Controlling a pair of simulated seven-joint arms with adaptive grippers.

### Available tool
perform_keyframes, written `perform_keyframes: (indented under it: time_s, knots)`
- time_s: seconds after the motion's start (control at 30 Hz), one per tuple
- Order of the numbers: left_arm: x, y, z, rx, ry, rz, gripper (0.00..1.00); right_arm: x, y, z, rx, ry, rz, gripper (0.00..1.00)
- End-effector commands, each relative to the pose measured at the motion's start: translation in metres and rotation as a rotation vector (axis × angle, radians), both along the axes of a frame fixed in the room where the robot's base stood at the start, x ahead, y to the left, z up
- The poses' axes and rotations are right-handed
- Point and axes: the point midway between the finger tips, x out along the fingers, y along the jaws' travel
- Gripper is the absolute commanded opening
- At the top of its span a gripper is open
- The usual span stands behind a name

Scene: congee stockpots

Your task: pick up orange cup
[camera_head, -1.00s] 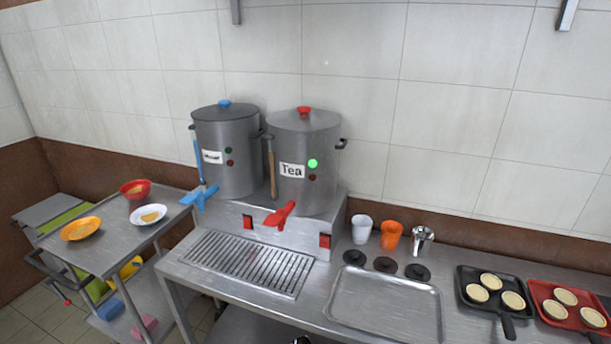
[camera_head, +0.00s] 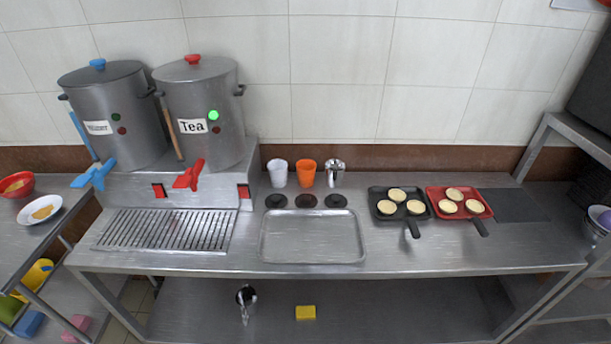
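The orange cup (camera_head: 306,173) stands upright on the steel counter, near the back wall. A white cup (camera_head: 278,173) stands to its left and a shiny metal cup (camera_head: 334,172) to its right. Nothing covers the orange cup from this view. Neither of my grippers shows in the head view.
Dark round lids (camera_head: 307,201) and an empty steel tray (camera_head: 313,237) lie in front of the cups. Two stockpots, one labelled Tea (camera_head: 203,115), stand at left. A black pan (camera_head: 400,204) and a red pan (camera_head: 459,201) lie at right.

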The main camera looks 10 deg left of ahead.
Motion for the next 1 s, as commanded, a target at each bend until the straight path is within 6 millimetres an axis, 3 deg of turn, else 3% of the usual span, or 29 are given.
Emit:
perform_keyframes:
  time_s: [0.2, 0.23, 0.8, 1.0]
  knots:
    - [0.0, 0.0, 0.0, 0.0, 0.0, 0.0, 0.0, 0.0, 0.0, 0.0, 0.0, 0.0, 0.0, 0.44]
    - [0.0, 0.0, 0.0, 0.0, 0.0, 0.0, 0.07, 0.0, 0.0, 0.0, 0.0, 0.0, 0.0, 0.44]
    - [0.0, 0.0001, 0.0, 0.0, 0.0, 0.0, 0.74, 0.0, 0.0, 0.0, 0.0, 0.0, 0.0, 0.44]
    - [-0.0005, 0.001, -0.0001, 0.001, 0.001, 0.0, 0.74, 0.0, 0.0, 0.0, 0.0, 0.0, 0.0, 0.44]
